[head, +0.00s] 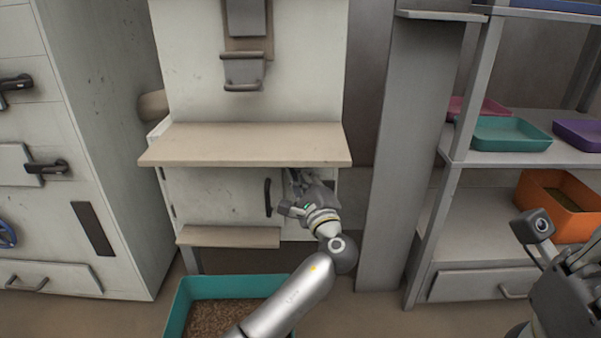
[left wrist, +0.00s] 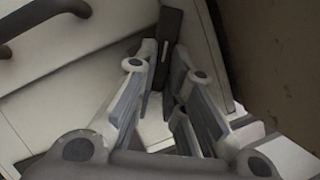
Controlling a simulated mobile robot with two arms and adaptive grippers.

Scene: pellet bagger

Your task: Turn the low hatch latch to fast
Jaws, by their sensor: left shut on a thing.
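The low hatch (head: 215,195) is a pale door under the bench ledge, with a dark vertical handle (head: 267,197). In the left wrist view the handle (left wrist: 38,20) crosses the top left corner. The latch is a dark bar (left wrist: 171,28) by the door's edge, between my left fingertips. My left gripper (head: 298,182) is at the hatch's right side, just under the ledge, and hides the latch in the head view. In the left wrist view my left gripper (left wrist: 166,68) is shut on the latch. My right gripper (head: 578,285) is partly in view at the right edge; its fingers are unclear.
A beige ledge (head: 245,143) overhangs the hatch, and a lower shelf (head: 228,237) juts out below it. A teal bin (head: 180,305) of pellets stands on the floor. A grey post (head: 395,200) and a shelf rack with an orange bin (head: 530,197) stand to the right.

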